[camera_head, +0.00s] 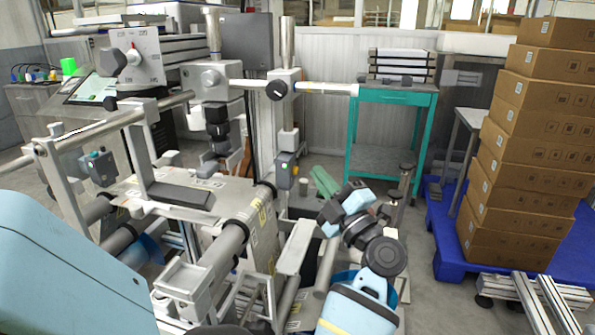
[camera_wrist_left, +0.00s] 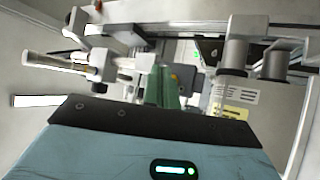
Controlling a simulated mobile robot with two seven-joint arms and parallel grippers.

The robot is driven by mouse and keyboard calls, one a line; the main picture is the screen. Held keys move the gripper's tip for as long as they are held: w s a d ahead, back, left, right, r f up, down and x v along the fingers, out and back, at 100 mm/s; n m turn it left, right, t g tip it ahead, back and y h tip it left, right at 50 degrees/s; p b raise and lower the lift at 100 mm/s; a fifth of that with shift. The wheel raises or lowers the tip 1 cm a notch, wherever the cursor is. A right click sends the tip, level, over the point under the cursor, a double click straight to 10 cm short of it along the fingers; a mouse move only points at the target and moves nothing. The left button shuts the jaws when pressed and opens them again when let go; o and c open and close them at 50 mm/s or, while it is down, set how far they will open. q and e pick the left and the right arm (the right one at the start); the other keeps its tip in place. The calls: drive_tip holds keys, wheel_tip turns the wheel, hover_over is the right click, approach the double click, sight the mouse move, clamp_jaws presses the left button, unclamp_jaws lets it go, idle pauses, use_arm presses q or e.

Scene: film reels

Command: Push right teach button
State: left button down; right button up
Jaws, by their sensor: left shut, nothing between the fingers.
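The right teach button is a small green button on a grey box (camera_head: 286,174) fixed below the vertical post of the machine. The box also shows in the left wrist view (camera_wrist_left: 188,76), just right of the fingers. My left gripper (camera_head: 317,173) has green fingers, shut and empty, pointing at the box from its right side. In the head view a small gap shows between fingertips and box. In the left wrist view the fingers (camera_wrist_left: 160,72) partly overlap the box's surroundings; contact cannot be told. My right gripper is not in view.
A similar box with a green button (camera_head: 98,167) is on the machine's left side. Metal rollers (camera_head: 232,240) and rails lie below and in front. A teal table (camera_head: 395,97) stands behind; stacked cardboard boxes (camera_head: 535,145) on a blue pallet (camera_head: 447,265) stand right.

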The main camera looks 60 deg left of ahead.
use_arm(q)
drive_tip(key=w+d, duration=0.2)
drive_tip(key=d, duration=0.1)
drive_tip(key=shift+w+b, duration=0.25)
drive_tip(key=shift+b, duration=0.05)
idle(0.9)
